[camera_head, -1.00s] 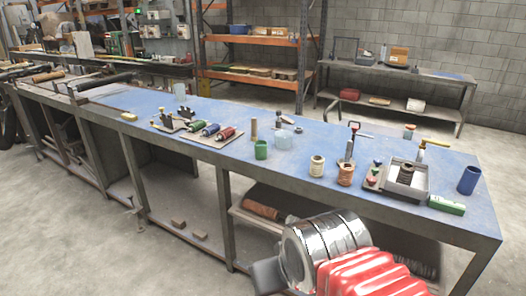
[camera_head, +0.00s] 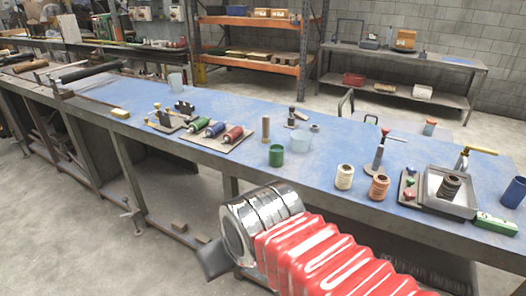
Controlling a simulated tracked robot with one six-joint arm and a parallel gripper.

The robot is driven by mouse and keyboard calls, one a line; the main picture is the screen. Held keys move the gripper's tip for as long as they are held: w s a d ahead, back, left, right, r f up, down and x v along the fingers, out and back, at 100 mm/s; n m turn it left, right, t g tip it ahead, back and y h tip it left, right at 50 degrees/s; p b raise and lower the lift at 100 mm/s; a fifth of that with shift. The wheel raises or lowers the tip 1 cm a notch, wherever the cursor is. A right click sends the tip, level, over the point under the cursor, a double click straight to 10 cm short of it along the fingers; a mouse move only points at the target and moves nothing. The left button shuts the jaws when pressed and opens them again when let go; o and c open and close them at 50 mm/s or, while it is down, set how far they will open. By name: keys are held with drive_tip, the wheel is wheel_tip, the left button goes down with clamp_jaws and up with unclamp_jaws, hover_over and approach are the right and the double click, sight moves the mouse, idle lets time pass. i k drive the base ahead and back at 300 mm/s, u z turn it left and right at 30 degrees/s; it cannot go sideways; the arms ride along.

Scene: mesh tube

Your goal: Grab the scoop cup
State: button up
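Several cups stand on the blue-topped workbench, and I cannot tell for certain which is the scoop cup. A green cup (camera_head: 276,155) stands upright near the front edge. My arm, with red bellows and a chrome cylinder, reaches in from the lower right, in front of the bench. A dark piece at its end, my gripper (camera_head: 214,259), shows no clear fingers. It is apart from all the cups.
The workbench (camera_head: 120,92) also holds a rack of coloured rollers (camera_head: 215,134), two spools (camera_head: 344,177), a grey tray (camera_head: 448,196) and a green box (camera_head: 495,223). Shelves stand behind.

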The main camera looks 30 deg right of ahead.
sight(276, 156)
drive_tip(key=z, duration=0.05)
drive_tip(key=i, duration=1)
drive_tip(key=z, duration=0.3)
